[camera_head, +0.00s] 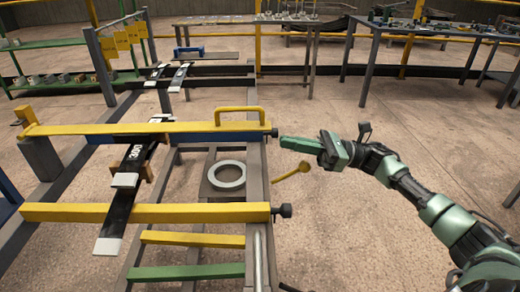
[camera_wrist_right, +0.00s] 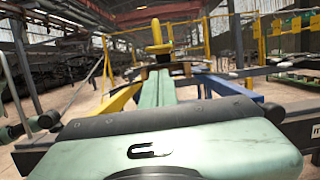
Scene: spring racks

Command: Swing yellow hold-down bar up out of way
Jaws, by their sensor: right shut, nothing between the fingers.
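A yellow hold-down bar (camera_head: 190,128) with a yellow loop handle (camera_head: 241,110) lies across the rack, level. The handle also shows in the wrist view (camera_wrist_right: 157,40). The bar has a yellow bracket at its left end and a dark knob (camera_head: 274,133) at its right end. It lies over a dark spring strip marked 300 (camera_head: 128,168). My right gripper (camera_head: 284,142) is shut and empty, its green fingers pointing left just beside the knob; I cannot tell if they touch. The fingers also show in the wrist view (camera_wrist_right: 158,90). My left gripper is not in view.
A second yellow bar (camera_head: 150,213) with a dark knob crosses the rack nearer me. A pale ring (camera_head: 227,175) lies inside the frame, and a small yellow lever (camera_head: 292,173) sticks out right. Tables (camera_head: 340,27) stand at the back. Floor on the right is clear.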

